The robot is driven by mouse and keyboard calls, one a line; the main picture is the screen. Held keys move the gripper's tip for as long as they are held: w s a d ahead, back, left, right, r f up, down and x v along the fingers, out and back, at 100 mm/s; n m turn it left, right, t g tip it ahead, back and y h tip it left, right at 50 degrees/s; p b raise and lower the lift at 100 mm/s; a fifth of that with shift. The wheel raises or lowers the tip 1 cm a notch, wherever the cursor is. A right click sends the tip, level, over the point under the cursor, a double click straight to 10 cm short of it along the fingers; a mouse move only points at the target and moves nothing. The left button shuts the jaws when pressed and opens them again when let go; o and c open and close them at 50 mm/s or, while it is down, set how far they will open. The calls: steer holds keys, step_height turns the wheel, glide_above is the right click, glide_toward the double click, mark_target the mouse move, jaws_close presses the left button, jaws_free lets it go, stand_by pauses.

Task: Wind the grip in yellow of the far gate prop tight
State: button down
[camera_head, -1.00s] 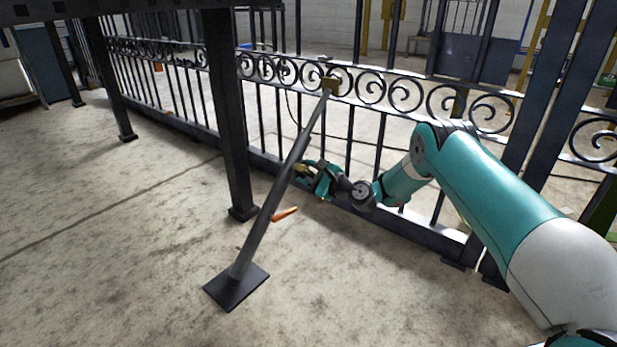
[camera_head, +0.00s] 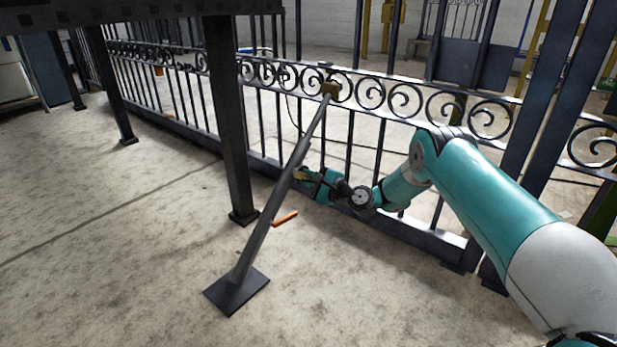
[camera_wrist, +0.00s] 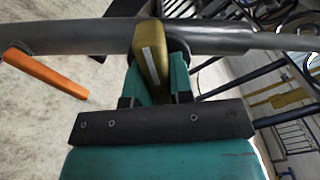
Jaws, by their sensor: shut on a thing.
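The yellow grip (camera_wrist: 150,60) stands out from the tube (camera_wrist: 90,37) in the wrist view, between my fingers. My gripper (camera_wrist: 158,80) is shut on it; in the head view my gripper (camera_head: 304,176) is beside the prop at mid-height. The grip shows only as a small yellow patch there. An orange handle (camera_head: 285,218) sticks out from the tube lower down, also visible in the wrist view (camera_wrist: 45,72).
The wrought-iron gate (camera_head: 385,97) with scrolls and bars stands just behind my gripper. A dark post (camera_head: 228,120) rises left of the prop. Thick dark posts (camera_head: 540,110) stand at the right, behind my arm. The concrete floor at left front is clear.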

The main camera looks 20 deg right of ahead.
steer(key=n+p, duration=0.1)
steer(key=n, duration=0.3)
steer(key=shift+r, duration=0.15)
steer(key=n+p, duration=0.1)
steer(key=n, duration=0.3)
steer(key=n+p, duration=0.1)
steer(key=n, duration=0.3)
steer(key=shift+r+n, duration=0.1)
steer(key=shift+n, duration=0.2)
steer(key=shift+n+p, duration=0.65)
steer(key=shift+n, duration=1.15)
steer(key=c, duration=1)
jaws_free()
